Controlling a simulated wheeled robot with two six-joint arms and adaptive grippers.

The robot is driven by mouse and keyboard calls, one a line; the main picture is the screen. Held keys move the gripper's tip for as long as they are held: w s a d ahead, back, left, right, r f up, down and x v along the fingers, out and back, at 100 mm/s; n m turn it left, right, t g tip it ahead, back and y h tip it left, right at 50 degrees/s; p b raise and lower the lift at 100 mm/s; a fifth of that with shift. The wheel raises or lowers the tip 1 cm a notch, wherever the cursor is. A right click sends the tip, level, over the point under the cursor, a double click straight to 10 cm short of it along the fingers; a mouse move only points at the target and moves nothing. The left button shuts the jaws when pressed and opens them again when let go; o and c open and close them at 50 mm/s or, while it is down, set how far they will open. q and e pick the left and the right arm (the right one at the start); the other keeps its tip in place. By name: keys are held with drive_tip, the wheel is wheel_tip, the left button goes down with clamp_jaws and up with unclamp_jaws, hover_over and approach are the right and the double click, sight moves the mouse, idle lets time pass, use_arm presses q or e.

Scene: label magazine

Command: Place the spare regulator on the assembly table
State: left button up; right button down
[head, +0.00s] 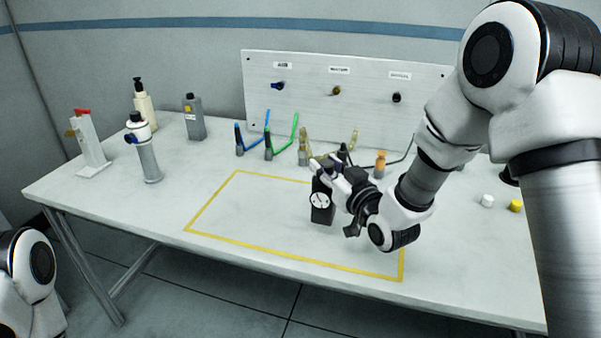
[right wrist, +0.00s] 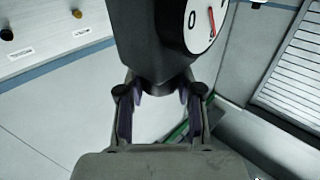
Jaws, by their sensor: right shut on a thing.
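The spare regulator (head: 321,212) is a black block with a round white gauge on its front. It looks upright, over the yellow-outlined area of the assembly table (head: 245,215); I cannot tell whether its base touches the surface. My right gripper (head: 323,168) is shut on its upper part, with the arm reaching in from the right. In the right wrist view the regulator (right wrist: 150,40) sits between the two fingers of the gripper (right wrist: 160,93), its gauge and red needle to the right. My left gripper is not in view.
A back panel (head: 300,115) carries labelled ports. Several hose fittings (head: 268,150) stand behind the outlined area. Bottles (head: 194,118), a clear-bowled unit (head: 148,160) and a red-topped stand (head: 90,145) are at left. White (head: 487,201) and yellow (head: 516,206) caps lie at right. The outline's left half is clear.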

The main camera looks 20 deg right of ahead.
sight(328, 194)
drive_tip(key=w+a+f, duration=0.3)
drive_tip(key=w+f, duration=0.2)
drive_tip(key=w, duration=0.3)
drive_tip(key=shift+w+p, duration=0.15)
drive_tip(key=shift+p, duration=0.15)
drive_tip(key=c, duration=0.8)
unclamp_jaws()
drive_tip(key=shift+o, duration=0.2)
drive_tip(key=s, duration=0.4)
drive_tip(key=s+d+b, duration=0.1)
drive_tip(key=s, duration=0.3)
drive_tip(key=s+d, duration=0.1)
drive_tip(key=s, duration=0.2)
drive_tip(key=shift+s+d+r, duration=0.1)
drive_tip(key=shift+s+r, duration=0.1)
drive_tip(key=shift+s, duration=0.2)
